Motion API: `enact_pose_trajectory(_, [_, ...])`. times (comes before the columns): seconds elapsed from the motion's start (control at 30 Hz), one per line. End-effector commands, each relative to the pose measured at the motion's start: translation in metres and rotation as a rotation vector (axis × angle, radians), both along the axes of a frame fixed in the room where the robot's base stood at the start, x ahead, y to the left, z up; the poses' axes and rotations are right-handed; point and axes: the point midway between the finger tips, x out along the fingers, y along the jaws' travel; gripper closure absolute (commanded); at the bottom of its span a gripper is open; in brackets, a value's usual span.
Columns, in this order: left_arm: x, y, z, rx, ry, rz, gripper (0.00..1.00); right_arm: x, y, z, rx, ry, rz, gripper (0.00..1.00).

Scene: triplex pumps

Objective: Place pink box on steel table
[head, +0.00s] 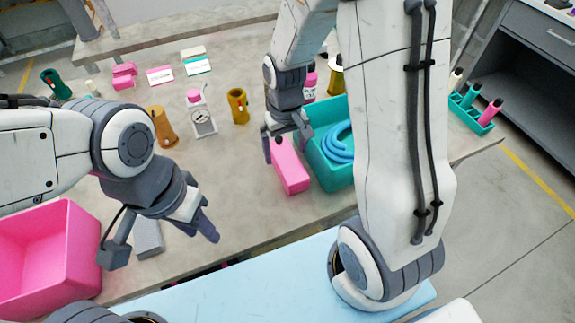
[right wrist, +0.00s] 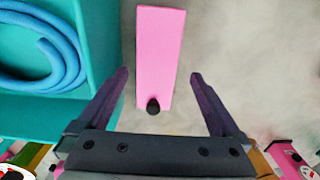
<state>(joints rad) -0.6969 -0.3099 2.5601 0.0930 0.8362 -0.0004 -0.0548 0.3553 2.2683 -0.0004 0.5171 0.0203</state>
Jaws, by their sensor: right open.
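A slim pink box (head: 290,168) lies on the grey table (head: 235,195), just left of a teal bin. In the right wrist view the pink box (right wrist: 160,55) is a long block with a black knob at its near end. My right gripper (head: 285,143) is open above its far end. Its fingers (right wrist: 158,75) show on both sides of the box with a gap at each side; their height above it is hard to tell. My left gripper (head: 162,240) is open and empty at the left, between a large pink bin (head: 45,250) and the box.
The teal bin (head: 325,175) holds a coiled blue hose (head: 338,143). A small grey block (head: 148,238) lies near my left gripper. Brass parts (head: 238,105), a gauge (head: 203,120) and label cards stand farther back. A teal rack (head: 470,110) is at the right. The middle front is clear.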

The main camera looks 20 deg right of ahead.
Motion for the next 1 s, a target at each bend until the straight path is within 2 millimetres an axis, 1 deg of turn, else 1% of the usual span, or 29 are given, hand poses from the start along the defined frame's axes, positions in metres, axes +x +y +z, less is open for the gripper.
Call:
enact_pose_trajectory(0.2, [0.0, 0.0, 0.001, 0.0, 0.0, 0.0, 0.61, -0.002, -0.006, -0.032, 0.0, 0.008, -0.002, 0.0])
enact_pose_trajectory(0.3, [0.0, 0.0, 0.0, 0.0, 0.0, 0.0, 0.61, -0.002, -0.005, -0.044, 0.0, 0.005, 0.0, 0.0])
enact_pose_trajectory(0.43, [0.0, 0.0, 0.0, 0.0, 0.0, 0.0, 0.61, -0.001, -0.005, -0.05, 0.0, 0.002, 0.0, 0.0])
enact_pose_trajectory(0.6, [0.0, 0.0, 0.0, 0.0, 0.0, 0.0, 0.61, -0.001, -0.005, -0.049, 0.0, 0.001, 0.0, 0.0])
enact_pose_trajectory(0.63, [0.0, 0.0, 0.0, 0.0, 0.0, 0.0, 0.61, -0.001, -0.005, -0.049, 0.0, 0.001, 0.0, 0.04])
enact_pose_trajectory(0.67, [0.0, 0.0, 0.0, 0.0, 0.0, 0.0, 0.61, -0.001, -0.005, -0.049, 0.0, 0.001, 0.0, 0.15])
enact_pose_trajectory(0.7, [0.0, 0.0, 0.0, 0.0, 0.0, 0.0, 0.61, -0.001, -0.005, -0.049, 0.0, 0.001, 0.0, 0.31])
enact_pose_trajectory(0.77, [0.0, 0.0, 0.0, 0.0, 0.0, 0.0, 0.61, -0.001, -0.005, -0.049, 0.0, 0.001, 0.0, 0.54])
enact_pose_trajectory(0.8, [0.0, 0.0, 0.0, 0.0, 0.0, 0.0, 0.61, -0.001, -0.005, -0.049, 0.0, 0.001, 0.0, 0.69])
enact_pose_trajectory(0.87, [0.0, 0.0, 0.0, 0.0, 0.0, 0.0, 0.61, -0.001, -0.005, -0.049, 0.0, 0.001, 0.0, 0.92])
enact_pose_trajectory(0.9, [0.0, 0.0, 0.0, 0.0, 0.0, 0.0, 0.61, -0.001, -0.005, -0.049, 0.0, 0.0, 0.0, 1.0])
enact_pose_trajectory(1.0, [0.0, 0.0, 0.0, 0.0, 0.0, 0.0, 0.61, -0.001, -0.005, -0.049, 0.0, 0.0, 0.0, 1.0])
